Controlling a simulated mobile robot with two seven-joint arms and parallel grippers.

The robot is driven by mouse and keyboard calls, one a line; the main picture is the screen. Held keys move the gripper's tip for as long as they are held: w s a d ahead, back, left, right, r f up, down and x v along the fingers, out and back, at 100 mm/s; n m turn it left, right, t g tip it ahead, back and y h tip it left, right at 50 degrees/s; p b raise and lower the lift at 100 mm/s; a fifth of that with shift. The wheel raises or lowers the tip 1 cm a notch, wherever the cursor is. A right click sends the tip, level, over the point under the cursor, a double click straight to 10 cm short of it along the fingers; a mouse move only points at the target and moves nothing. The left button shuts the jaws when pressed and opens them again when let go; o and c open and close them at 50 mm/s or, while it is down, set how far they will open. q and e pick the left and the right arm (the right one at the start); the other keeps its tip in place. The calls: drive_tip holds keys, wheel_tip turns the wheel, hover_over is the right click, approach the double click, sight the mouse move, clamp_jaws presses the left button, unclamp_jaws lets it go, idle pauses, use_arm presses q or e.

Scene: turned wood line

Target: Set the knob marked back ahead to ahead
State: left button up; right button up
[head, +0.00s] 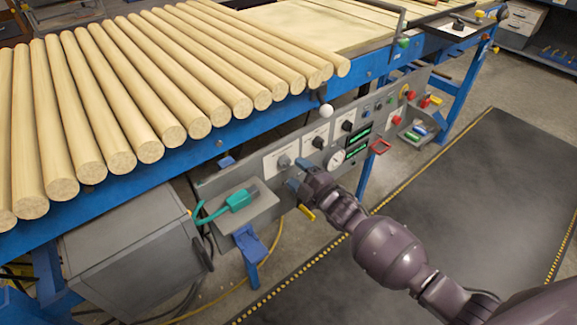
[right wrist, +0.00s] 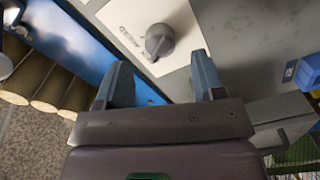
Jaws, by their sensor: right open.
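A grey knob (head: 284,161) sits on a white plate at the left part of the grey control panel. In the right wrist view, the knob (right wrist: 160,40) stands ahead of the fingertips, with a dark mark on its lower left side. Small tilted lettering on the plate (right wrist: 118,18) beside it seems to include "AHEAD"; the rest I cannot read. My right gripper (head: 297,174) is open just in front of the panel, close to the knob. In the wrist view its blue fingers (right wrist: 160,62) are apart with nothing held, and I see no contact. My left gripper is not in view.
Black knobs (head: 318,143) (head: 347,126), a gauge (head: 336,160) and green displays line the panel to the right. A teal tool (head: 238,201) lies on a shelf at left. Wooden rods (head: 150,75) cover the blue-edged bench above. A white ball-topped lever (head: 326,110) stands above the panel.

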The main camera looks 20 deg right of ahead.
sight(289, 166)
drive_tip(key=x, duration=0.3)
drive_tip(key=shift+w+a+f, duration=0.1)
drive_tip(key=shift+w+a, duration=0.15)
drive_tip(key=shift+w, duration=0.25)
drive_tip(key=c, duration=0.9)
